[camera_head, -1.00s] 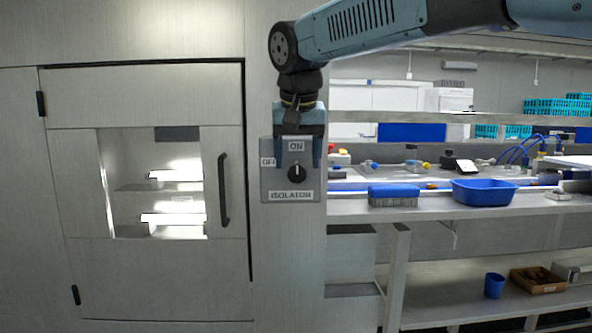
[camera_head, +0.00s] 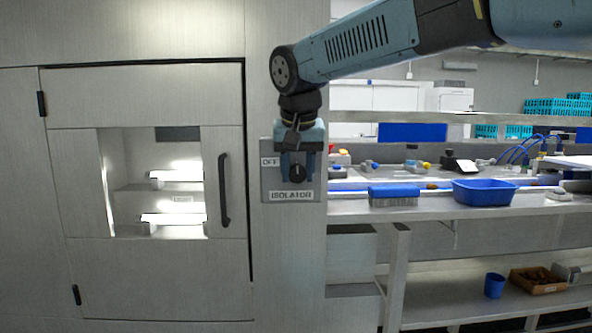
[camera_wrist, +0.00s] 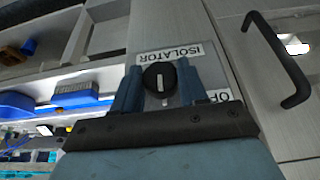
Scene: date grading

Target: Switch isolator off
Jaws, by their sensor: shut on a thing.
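The isolator panel (camera_head: 269,185) is a grey plate on the pale wall, with an OFF label (camera_head: 270,162) at its upper left and an ISOLATOR label (camera_head: 291,195) below. Its round black knob (camera_head: 297,174) also shows in the wrist view (camera_wrist: 158,79), where the panel appears upside down and the knob's white mark runs roughly upright in the picture. My gripper (camera_head: 297,172) is at the panel, its two blue fingers on either side of the knob, shut on it. My gripper hides the ON label in the head view.
A cabinet door with a window and a dark handle (camera_head: 224,190) is left of the panel. On the right, a bench holds a blue tub (camera_head: 483,193) and a blue-topped brush (camera_head: 394,191). A blue cup (camera_head: 494,286) stands on the lower shelf.

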